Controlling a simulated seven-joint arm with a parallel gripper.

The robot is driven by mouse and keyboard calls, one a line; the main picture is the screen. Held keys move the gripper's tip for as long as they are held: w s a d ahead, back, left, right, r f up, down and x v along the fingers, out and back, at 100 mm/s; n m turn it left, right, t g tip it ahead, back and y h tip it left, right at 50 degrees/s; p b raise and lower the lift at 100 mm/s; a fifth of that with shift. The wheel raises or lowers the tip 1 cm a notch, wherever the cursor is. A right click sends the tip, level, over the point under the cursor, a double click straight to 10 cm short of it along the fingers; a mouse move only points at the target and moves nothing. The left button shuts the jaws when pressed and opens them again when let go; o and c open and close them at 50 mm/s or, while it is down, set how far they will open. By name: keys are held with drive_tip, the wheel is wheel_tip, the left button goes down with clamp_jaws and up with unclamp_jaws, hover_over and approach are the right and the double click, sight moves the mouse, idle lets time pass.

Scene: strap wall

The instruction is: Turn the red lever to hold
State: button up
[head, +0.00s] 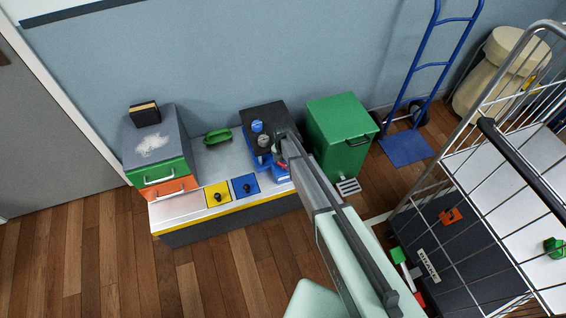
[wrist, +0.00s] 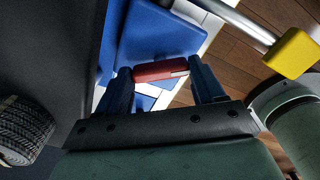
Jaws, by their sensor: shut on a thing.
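The red lever (wrist: 160,70) shows in the wrist view as a short red bar with a pale mark near its right end. My gripper (wrist: 163,73) is shut on it, with one dark blue finger at each end of the bar. In the head view only a small red bit of the lever (head: 281,164) shows beside my gripper (head: 284,160), by the dark box on the bench. My arm hides most of the lever there. I cannot read a hold mark or tell the lever's setting.
Blue panels (wrist: 165,40) lie close behind the lever. A yellow block (wrist: 292,53) on a metal rod is at the right, and a dark ribbed knob (wrist: 24,130) at the left. A green bin (head: 341,135) stands right of the bench, and a wire cart (head: 470,120) further right.

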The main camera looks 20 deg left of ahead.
sight(283, 164)
drive_tip(key=shift+m, duration=0.3)
drive_tip(key=m, duration=0.6)
drive_tip(key=shift+m, duration=0.3)
drive_tip(key=m, duration=0.6)
drive_tip(key=shift+m, duration=0.4)
drive_tip(key=o, duration=0.8)
drive_tip(key=shift+c, duration=0.2)
drive_tip(key=shift+r, duration=0.1)
wheel_tip(283, 164, up, 14)
